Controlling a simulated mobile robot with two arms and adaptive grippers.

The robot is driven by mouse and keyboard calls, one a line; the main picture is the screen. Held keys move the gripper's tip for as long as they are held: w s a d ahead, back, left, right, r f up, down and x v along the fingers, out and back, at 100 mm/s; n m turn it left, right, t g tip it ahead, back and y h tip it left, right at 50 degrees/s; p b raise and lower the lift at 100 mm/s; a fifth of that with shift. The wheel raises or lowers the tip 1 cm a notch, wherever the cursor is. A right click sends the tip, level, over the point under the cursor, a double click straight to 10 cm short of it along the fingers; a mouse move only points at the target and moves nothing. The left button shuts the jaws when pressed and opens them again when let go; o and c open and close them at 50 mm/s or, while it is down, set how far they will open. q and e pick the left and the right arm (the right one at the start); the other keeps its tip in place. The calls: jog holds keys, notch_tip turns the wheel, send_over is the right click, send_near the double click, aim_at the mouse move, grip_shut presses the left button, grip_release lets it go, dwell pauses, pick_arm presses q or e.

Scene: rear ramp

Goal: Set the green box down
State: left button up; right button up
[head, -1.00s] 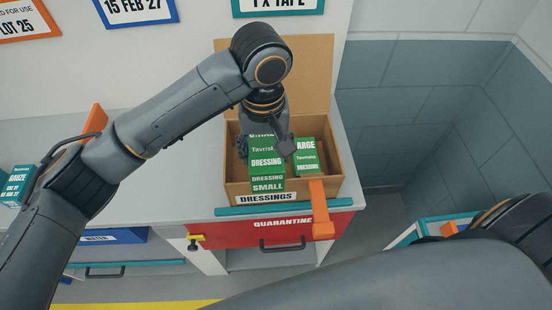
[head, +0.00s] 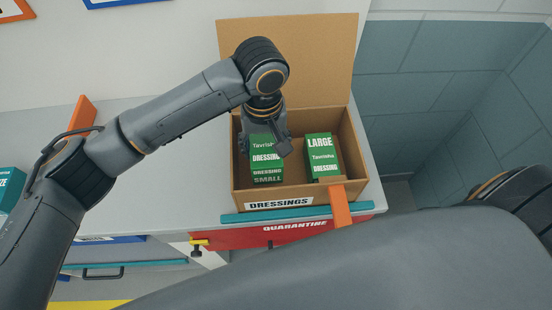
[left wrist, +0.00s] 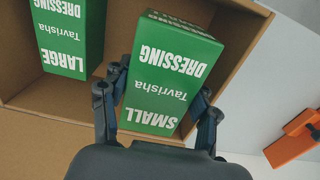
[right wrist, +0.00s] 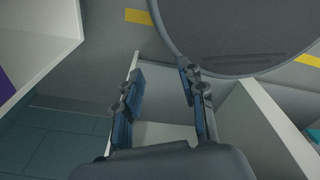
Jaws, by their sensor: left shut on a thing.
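A green box labelled SMALL DRESSING (head: 267,165) is inside the open cardboard carton (head: 280,200), toward its left side. My left gripper (head: 264,141) reaches down into the carton and is shut on this box. The left wrist view shows the green small box (left wrist: 165,78) between the two fingers (left wrist: 158,92). I cannot tell whether its underside touches the carton floor. A second green box, labelled LARGE DRESSING (head: 322,157), stands to its right, apart from it; it also shows in the left wrist view (left wrist: 68,35). My right gripper (right wrist: 156,78) is open and empty, away from the carton.
The carton's raised flap (head: 310,60) stands behind it. An orange piece (head: 340,205) and a teal strip (head: 290,215) are at the front edge, above a red QUARANTINE drawer front (head: 260,238). An orange upright (head: 82,115) stands on the counter at left. Bare carton floor separates the boxes.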

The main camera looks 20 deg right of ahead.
aim_at(265, 142)
pick_arm(q)
notch_tip(265, 142, down, 2)
jog(key=shift+w+f, duration=0.1)
jog(key=shift+f, duration=0.5)
jog(key=shift+f+p, duration=0.55)
jog(key=shift+f, duration=1.15)
pick_arm(e)
jog(key=shift+w+r, duration=0.7)
jog(key=shift+r, duration=0.05)
pick_arm(q)
jog(key=o, duration=1.3)
jog(key=shift+f, duration=0.15)
pick_arm(e)
jog(key=shift+s, duration=0.1)
pick_arm(q)
notch_tip(265, 142, up, 11)
jog(key=shift+f+b, duration=0.1)
jog(key=shift+b, duration=1.15)
jog(key=shift+r, duration=0.8)
pick_arm(e)
jog(key=shift+f, duration=1.3)
